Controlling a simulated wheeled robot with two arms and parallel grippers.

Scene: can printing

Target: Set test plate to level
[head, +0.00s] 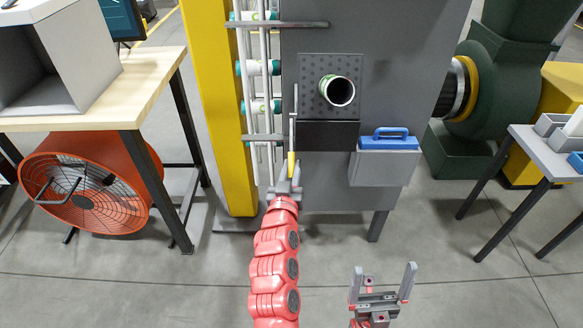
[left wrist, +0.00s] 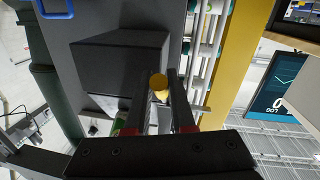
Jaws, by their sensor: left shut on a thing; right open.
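The test plate (head: 313,96) is a dark perforated square on the front of the grey machine. A white and green can (head: 341,91) sits on it, open end toward the head camera. I cannot tell the plate's exact tilt. A thin lever with a yellow grip (head: 291,163) runs along the plate's left side. My left gripper (head: 287,180) is shut on the yellow grip, below and left of the plate. In the left wrist view the grip's round yellow end (left wrist: 158,82) shows between the fingers. My right gripper (head: 383,284) is open and empty, low in the head view.
A blue-handled case (head: 390,141) sits in a grey holder right of the plate. White rails with several cans (head: 262,68) and a yellow post (head: 222,110) stand left. An orange fan (head: 85,190) is under the wooden table. A grey side table (head: 545,155) stands right.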

